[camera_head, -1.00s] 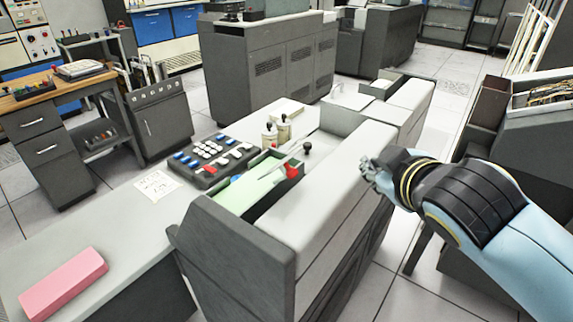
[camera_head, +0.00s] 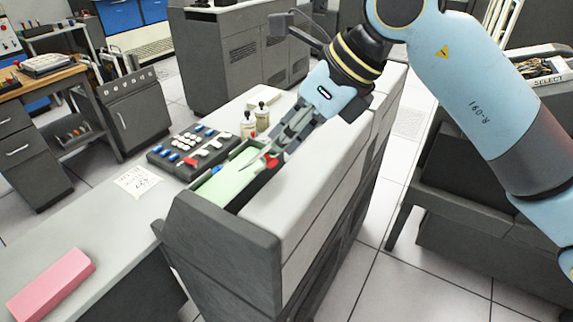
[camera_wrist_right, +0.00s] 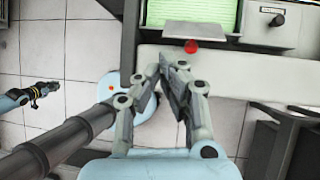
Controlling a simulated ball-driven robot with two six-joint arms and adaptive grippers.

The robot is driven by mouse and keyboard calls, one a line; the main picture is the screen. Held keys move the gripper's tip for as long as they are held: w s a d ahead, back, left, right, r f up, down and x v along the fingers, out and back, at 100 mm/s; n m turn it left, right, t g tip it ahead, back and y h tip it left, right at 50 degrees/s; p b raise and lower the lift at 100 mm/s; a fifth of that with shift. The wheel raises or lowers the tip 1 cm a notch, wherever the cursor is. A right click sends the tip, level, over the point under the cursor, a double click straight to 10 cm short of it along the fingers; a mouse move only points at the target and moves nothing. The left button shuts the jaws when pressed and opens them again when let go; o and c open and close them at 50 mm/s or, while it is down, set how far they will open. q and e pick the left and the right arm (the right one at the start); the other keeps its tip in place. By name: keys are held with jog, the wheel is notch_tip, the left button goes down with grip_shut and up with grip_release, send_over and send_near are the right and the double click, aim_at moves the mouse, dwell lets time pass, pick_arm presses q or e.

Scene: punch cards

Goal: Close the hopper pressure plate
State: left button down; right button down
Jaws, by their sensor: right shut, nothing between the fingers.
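The card hopper (camera_head: 215,200) on the grey machine holds green cards (camera_head: 232,178). A red knob (camera_head: 272,161) sits at its right side, next to a thin pale strip; I cannot make out the pressure plate's full shape. My right gripper (camera_head: 272,150) is shut and empty, its fingertips close to the red knob in the head view. In the right wrist view, the fingertips (camera_wrist_right: 168,68) are below and left of the red knob (camera_wrist_right: 191,46), apart from it in the picture. My left gripper (camera_wrist_right: 47,88) shows small at the left there; its jaws are unclear.
A paper note (camera_head: 137,181) and a pink block (camera_head: 50,286) lie on the grey top. A black knob (camera_wrist_right: 277,20) stands right of the cards in the wrist view.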

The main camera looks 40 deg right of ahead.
jog(key=w+d+f, duration=0.1)
jog(key=f, duration=0.2)
jog(key=w+d+f+h+p, duration=0.1)
jog(key=f, duration=0.2)
jog(key=f+g+h, duration=0.1)
jog(key=f, duration=0.2)
jog(key=shift+w+d+f, duration=0.35)
jog(key=shift+w+d, duration=0.05)
jog(key=shift+d, duration=0.15)
